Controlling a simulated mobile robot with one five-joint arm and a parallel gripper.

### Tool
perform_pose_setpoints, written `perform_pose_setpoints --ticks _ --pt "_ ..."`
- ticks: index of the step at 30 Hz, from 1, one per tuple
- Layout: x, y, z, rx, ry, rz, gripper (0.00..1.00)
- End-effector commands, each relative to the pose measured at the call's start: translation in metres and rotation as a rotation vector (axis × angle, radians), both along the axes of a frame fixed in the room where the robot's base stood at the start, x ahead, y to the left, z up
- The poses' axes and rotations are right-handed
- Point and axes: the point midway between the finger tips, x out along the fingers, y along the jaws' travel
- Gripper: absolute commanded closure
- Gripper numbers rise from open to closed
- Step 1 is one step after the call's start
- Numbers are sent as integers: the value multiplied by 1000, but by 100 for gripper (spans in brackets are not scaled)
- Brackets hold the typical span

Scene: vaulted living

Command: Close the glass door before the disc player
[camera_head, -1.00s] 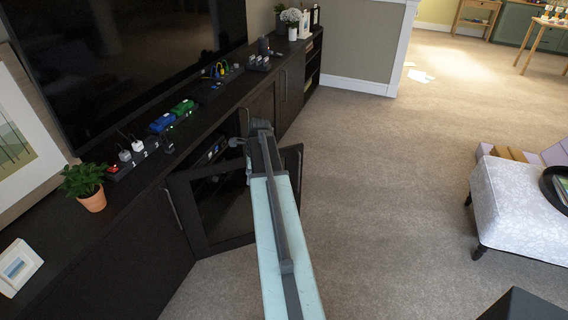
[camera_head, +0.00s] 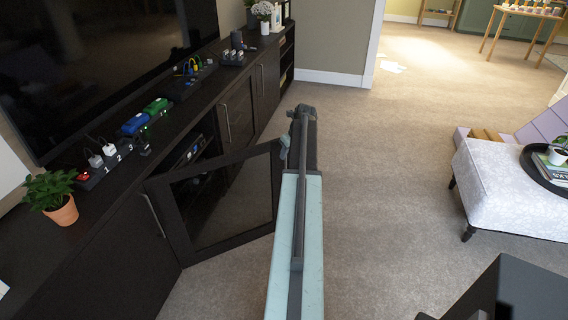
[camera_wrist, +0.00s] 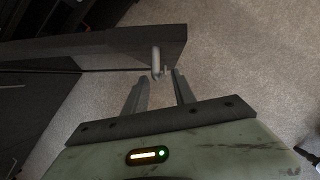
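The glass door (camera_head: 228,200) has a dark frame and stands swung out from the low black cabinet, its free edge toward the right. The disc player (camera_head: 190,154) appears to be the dark device on the shelf in the open bay behind it. My gripper (camera_head: 284,152) is at the door's upper free corner. In the wrist view the door's top edge (camera_wrist: 90,48) runs across the upper left. A pale door handle (camera_wrist: 156,60) stands at its end, just ahead of my gripper (camera_wrist: 160,82). The fingers are apart; contact with the handle cannot be told.
Power strips with plugs (camera_head: 108,158), a potted plant (camera_head: 50,194) and a television (camera_head: 95,60) are on the cabinet top. A pale ottoman (camera_head: 500,190) with a tray stands at the right. Carpet between it and my arm is free.

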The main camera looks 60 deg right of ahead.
Motion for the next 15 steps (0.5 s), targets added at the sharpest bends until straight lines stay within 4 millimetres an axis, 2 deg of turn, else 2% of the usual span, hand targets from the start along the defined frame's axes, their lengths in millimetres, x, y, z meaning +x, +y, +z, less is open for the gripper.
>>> perform_pose_setpoints --ticks 1,4,14,15 --pt "5 -2 -19 -1 0 2 68" --pt "11 -3 -32 0 0 3 68" --pt "15 -3 -33 0 0 3 68" --pt "15 -3 -33 0 0 3 80"
